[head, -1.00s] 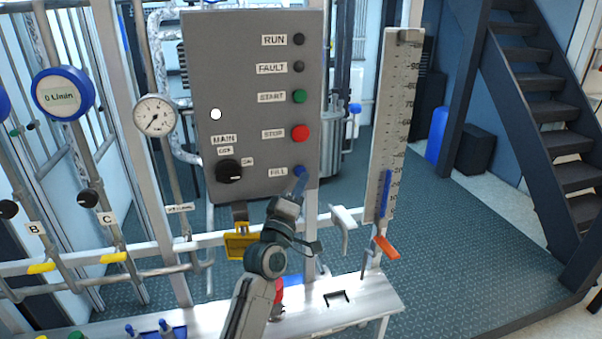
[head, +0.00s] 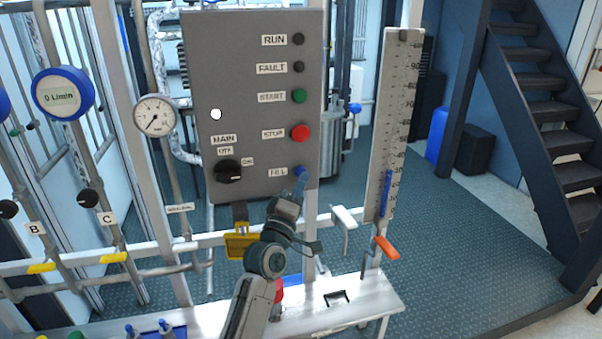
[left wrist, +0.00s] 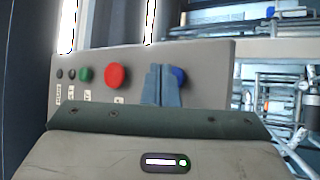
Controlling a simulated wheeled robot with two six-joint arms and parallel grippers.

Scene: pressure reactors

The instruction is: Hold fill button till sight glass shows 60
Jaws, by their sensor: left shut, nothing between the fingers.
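The blue fill button (head: 299,170) is at the lower right of the grey control panel (head: 240,60). My left gripper (head: 301,184) is shut and empty, its fingertips at the button and partly covering it. In the left wrist view, the closed fingers (left wrist: 162,86) overlap the blue button (left wrist: 179,76). I cannot tell how far it is pressed. The sight glass (head: 401,90) is a tall scale right of the panel. Its blue column (head: 386,195) stands in the lower part, roughly around 30; the small numerals are hard to read. My right gripper is not in view.
The red stop button (head: 300,132) and green start button (head: 299,96) sit above the fill button. The black main switch (head: 229,171) is to its left. An orange lever (head: 386,248) is below the sight glass, with a white handle (head: 344,217) beside it.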

